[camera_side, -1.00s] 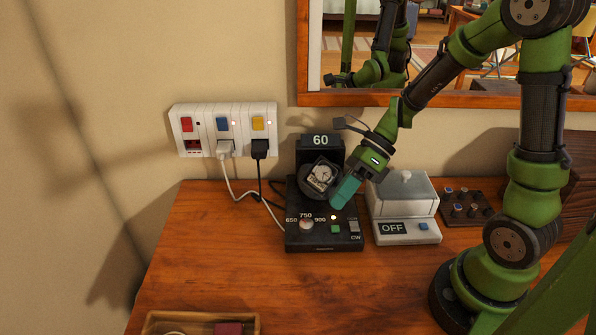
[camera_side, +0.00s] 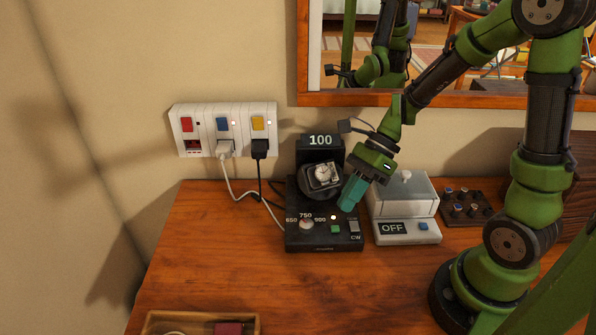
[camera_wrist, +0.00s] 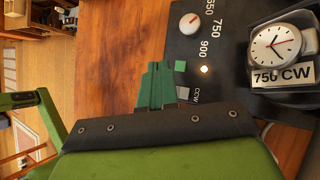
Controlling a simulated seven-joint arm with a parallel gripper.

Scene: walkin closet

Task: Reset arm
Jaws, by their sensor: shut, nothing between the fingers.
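My gripper (camera_side: 352,192) is shut and empty, with its teal fingers pointing down above the right side of the black watch winder (camera_side: 296,240). The fingers also show in the wrist view (camera_wrist: 156,86), near the winder's green button (camera_wrist: 180,66). A watch (camera_side: 322,174) with a white face sits in the winder's round holder. The winder's display (camera_side: 320,141) reads 100. The dial (camera_side: 306,224) stands below the 650, 750 and 900 marks.
A grey box marked OFF (camera_side: 392,228) stands right of the winder, close to my gripper. A wall outlet panel (camera_side: 200,140) holds white and black plugs. A mirror (camera_side: 310,98) hangs behind. A wooden tray (camera_side: 155,322) lies at the front. The table's front middle is clear.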

